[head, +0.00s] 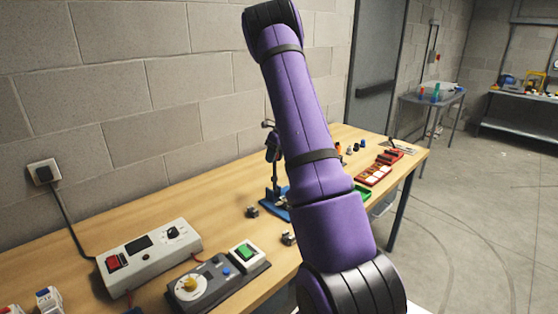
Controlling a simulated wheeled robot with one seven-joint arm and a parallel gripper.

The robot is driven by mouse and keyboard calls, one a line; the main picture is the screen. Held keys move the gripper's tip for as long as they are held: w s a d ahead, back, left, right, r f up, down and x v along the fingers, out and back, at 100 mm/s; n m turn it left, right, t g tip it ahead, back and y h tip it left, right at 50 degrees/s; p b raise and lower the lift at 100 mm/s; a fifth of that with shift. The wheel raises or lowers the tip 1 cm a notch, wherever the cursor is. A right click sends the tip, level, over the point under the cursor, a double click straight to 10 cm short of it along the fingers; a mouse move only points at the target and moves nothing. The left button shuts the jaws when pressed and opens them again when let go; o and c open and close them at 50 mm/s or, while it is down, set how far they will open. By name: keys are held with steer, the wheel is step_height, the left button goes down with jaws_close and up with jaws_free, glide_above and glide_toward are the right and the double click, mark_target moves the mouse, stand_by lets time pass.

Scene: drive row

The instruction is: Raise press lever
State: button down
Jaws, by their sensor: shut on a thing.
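A small bench press stands on the wooden workbench, partly hidden behind my purple arm. Its blue base (272,197) and the dark upper part of the press (272,148) show just left of the arm. A thin, short bar (268,124) sticks out near its top; I cannot tell whether this is the press lever. My gripper is not in view, so its place relative to the lever cannot be seen.
The wooden workbench (60,258) runs along the block wall. A grey power box (150,255) and a dark control panel (215,283) stand at the near left. Small dark blocks (252,211) lie near the press. Red trays (374,175) sit farther right. Floor is clear at right.

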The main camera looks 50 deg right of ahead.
steer(key=shift+w, duration=0.75)
steer(key=c, duration=0.7)
jaws_free()
steer(key=shift+d+f, duration=0.1)
steer(key=v, duration=1)
steer(key=shift+r, duration=0.4)
